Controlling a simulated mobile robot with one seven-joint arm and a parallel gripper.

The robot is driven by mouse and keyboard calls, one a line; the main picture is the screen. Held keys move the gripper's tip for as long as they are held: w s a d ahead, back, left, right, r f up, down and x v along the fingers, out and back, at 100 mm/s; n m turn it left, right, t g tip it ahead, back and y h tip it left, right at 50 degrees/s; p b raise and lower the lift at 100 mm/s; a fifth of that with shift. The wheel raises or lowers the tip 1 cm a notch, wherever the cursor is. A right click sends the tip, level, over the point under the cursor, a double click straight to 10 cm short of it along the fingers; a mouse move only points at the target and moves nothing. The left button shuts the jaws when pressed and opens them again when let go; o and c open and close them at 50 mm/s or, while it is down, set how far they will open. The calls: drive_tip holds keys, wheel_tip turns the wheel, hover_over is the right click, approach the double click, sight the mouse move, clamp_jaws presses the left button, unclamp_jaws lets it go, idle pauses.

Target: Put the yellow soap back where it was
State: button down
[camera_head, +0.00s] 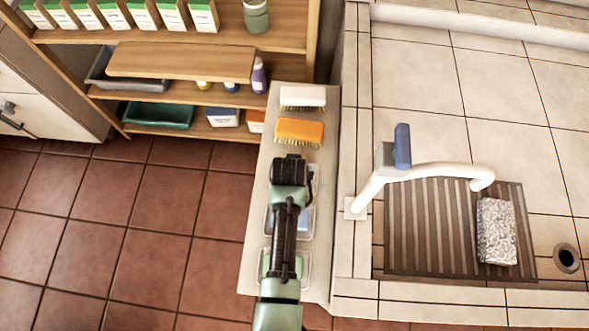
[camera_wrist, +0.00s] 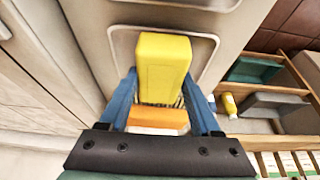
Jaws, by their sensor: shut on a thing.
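The yellow soap (camera_wrist: 162,65) is a block that shows in the wrist view between the two blue fingers of my gripper (camera_wrist: 161,85). The gripper is shut on it. A pale dish with a rounded rim (camera_wrist: 208,50) lies beyond the soap; I cannot tell whether the soap touches it. In the head view my gripper (camera_head: 290,172) is over the narrow ledge, just in front of the orange brush, and my arm hides the soap and fingers. A clear dish with a blue soap (camera_head: 304,222) and a dish with something green (camera_head: 266,265) are partly hidden under my arm.
On the ledge (camera_head: 255,215), the orange brush (camera_head: 299,131) and a white brush (camera_head: 303,96) lie at the far end. The sink with a white tap (camera_head: 430,170) and a speckled block (camera_head: 496,232) is to the right. Shelves (camera_head: 180,62) stand behind left; the tiled floor is clear.

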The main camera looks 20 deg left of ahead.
drive_tip(key=shift+c, duration=0.5)
unclamp_jaws()
drive_tip(key=shift+f, duration=0.1)
